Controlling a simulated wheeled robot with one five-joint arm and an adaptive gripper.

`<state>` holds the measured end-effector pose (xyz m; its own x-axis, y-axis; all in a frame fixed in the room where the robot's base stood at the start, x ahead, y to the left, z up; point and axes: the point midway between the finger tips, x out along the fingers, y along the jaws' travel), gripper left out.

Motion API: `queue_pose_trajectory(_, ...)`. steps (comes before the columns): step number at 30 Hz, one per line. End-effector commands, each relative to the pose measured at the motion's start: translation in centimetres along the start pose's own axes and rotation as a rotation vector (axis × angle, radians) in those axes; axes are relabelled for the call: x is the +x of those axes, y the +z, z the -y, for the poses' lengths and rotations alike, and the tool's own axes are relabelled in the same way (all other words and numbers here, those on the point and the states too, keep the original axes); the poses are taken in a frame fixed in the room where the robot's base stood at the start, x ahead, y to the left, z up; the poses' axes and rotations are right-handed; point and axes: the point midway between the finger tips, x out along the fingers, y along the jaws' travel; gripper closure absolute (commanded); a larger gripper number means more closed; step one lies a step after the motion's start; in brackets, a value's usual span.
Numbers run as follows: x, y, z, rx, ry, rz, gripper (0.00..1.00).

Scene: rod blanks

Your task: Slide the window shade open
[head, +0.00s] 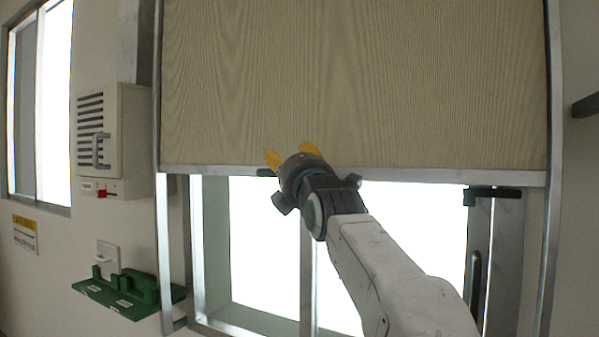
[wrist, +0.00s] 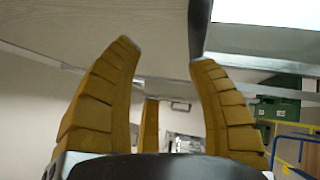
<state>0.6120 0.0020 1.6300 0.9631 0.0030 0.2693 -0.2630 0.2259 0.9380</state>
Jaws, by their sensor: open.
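The window shade (head: 350,85) is a tan wood-grain panel in a metal frame, covering the upper part of the window in the head view. Its lower edge is a metal bar (head: 420,174), with bright glass showing below. A dark handle (head: 266,172) sticks out at this bar, partly hidden by my gripper (head: 291,153). My gripper is open, its yellow fingers in front of the shade just above the bar. In the wrist view, my gripper (wrist: 165,54) has a dark bar (wrist: 199,28), likely the handle, by the right fingertip; I cannot tell whether they touch.
A second dark handle (head: 492,192) sits at the right below the shade. On the left wall are a vented box (head: 112,140) and a green holder (head: 125,292). Another window (head: 50,100) is at far left. Blue and yellow rails (wrist: 295,150) show in the wrist view.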

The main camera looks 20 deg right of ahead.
Motion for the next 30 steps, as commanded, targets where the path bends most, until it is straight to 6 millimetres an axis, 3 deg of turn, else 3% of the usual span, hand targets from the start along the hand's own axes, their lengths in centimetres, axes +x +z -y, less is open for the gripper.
queue_pose_trajectory(9,-0.1,-0.6,2.6,0.056,-0.113,-0.023,0.47)
queue_pose_trajectory(14,0.1,-0.7,3.0,0.086,-0.135,-0.026,0.47)
queue_pose_trajectory(30,4.2,-0.8,3.3,0.09,-0.136,-0.026,0.47)
